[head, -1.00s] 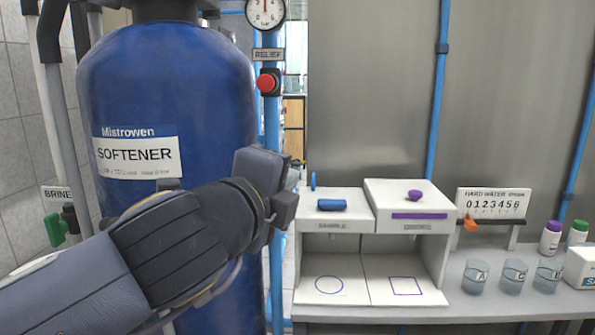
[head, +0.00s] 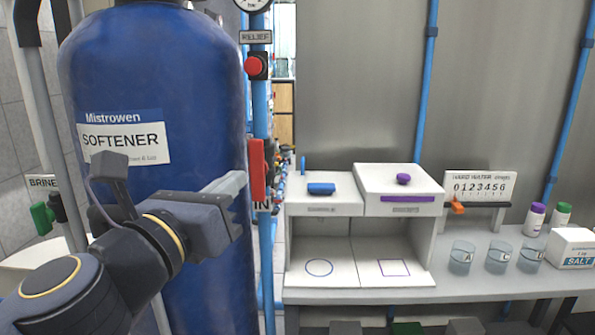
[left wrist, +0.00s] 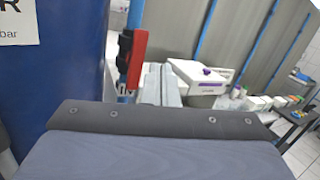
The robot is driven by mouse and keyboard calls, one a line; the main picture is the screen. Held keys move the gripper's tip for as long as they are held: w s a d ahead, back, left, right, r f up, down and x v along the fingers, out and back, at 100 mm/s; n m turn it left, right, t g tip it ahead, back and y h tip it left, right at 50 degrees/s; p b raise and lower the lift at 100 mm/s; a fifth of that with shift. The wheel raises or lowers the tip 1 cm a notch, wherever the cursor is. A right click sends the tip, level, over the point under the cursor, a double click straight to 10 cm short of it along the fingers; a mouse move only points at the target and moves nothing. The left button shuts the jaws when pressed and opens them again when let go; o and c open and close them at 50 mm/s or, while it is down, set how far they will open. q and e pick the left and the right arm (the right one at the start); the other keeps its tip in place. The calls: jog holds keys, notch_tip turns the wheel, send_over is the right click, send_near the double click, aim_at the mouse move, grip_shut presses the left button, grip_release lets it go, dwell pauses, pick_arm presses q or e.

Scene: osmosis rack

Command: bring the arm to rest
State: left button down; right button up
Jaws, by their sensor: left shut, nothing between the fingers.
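My left gripper (head: 238,184) is in front of the blue softener tank (head: 150,70), at its right side, fingers together and empty, pointing right. Its pale closed fingers also show in the left wrist view (left wrist: 161,86). A red lever (head: 257,170) hangs upright on the blue pipe just right of the fingertips in the head view. In the left wrist view the lever (left wrist: 137,60) stands just left of the fingers; I cannot tell whether they touch. My right gripper is in neither view.
A white cabinet (head: 437,235) with two lids stands on the grey bench (head: 390,294). Beakers (head: 499,256), a salt box (head: 571,247) and a number sign (head: 482,183) are to its right. A red button (head: 253,66) and a green valve handle (head: 42,217) flank the tank.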

pick_arm(q)
jog(key=s+a+f+m+g+y, duration=0.1)
jog(key=s+a+f+m+g, duration=0.4)
jog(key=f+m, duration=0.55)
jog(key=s+a+f+m+g+y, duration=0.1)
jog(key=s+a+f+m+g, duration=0.15)
jog(key=s+f+m, duration=0.6)
jog(key=s+a+f+m+g+y, duration=0.25)
jog(key=f+m+g, duration=0.25)
jog(key=f+m, duration=0.85)
notch_tip(320, 180, up, 17)
jog(key=p, duration=1.9)
jog(key=shift+s+a+n+h, duration=0.3)
jog(key=shift+n+h, duration=0.05)
jog(key=shift+n, duration=0.1)
jog(key=shift+s+a+t, duration=0.1)
jog(key=shift+t, duration=0.15)
